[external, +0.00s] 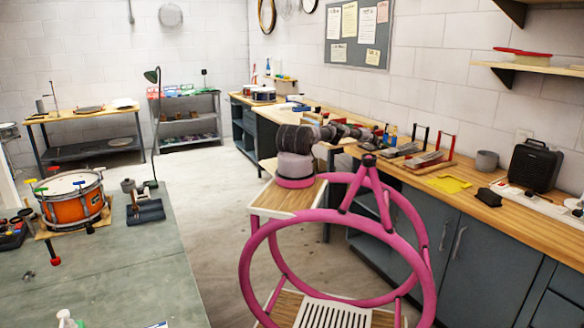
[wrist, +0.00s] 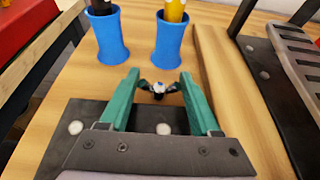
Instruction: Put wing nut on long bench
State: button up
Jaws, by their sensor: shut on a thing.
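My gripper (wrist: 159,80) has two green fingers and is shut on the wing nut (wrist: 158,88), a small dark winged piece with a pale centre. In the wrist view the nut sits between the fingers, above a wooden top. In the external view my arm reaches over the long bench (external: 470,208), the wooden-topped bench along the right wall. My gripper and the nut are too small and too hidden among the bench items to make out there.
Two blue cups (wrist: 108,36) (wrist: 171,40) holding handles stand just beyond the fingers. A wooden strip and a dark metal rack (wrist: 280,75) are on the right. In the external view, a yellow piece (external: 448,184), a grey cup (external: 487,160) and a black speaker (external: 535,165) occupy the bench.

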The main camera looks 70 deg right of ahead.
jog(key=shift+f, duration=0.2)
jog(key=o, duration=1.3)
jog(key=shift+r, duration=0.2)
jog(key=shift+w+a+r, duration=0.35)
jog(key=shift+w, duration=0.15)
jog(key=shift+w+a+r, duration=0.15)
jog(key=shift+w+a, duration=0.35)
jog(key=shift+a, duration=0.05)
jog(key=v, duration=0.9)
jog(key=shift+a, duration=0.15)
